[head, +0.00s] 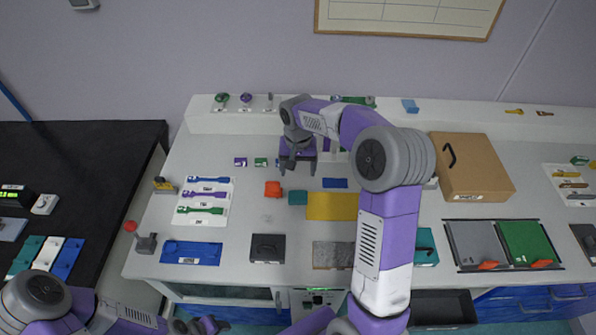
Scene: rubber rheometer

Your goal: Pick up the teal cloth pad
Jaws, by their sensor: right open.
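A small teal pad (298,197), which looks like the teal cloth pad, lies flat on the white bench. It is between an orange block (272,189) and a yellow mat (332,206). My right gripper (298,172) is open and points down, just beyond the pad in the picture, with nothing visible between its fingers. Its height above the bench is hard to judge. My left gripper (203,326) is low at the bottom edge, partly cut off, and its jaws are unclear.
A blue strip (335,183) lies right of the pad. A dark box (268,248) and grey mat (333,255) lie nearer the front. A cardboard box (472,167) stands at the right. My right arm hides part of the bench's middle.

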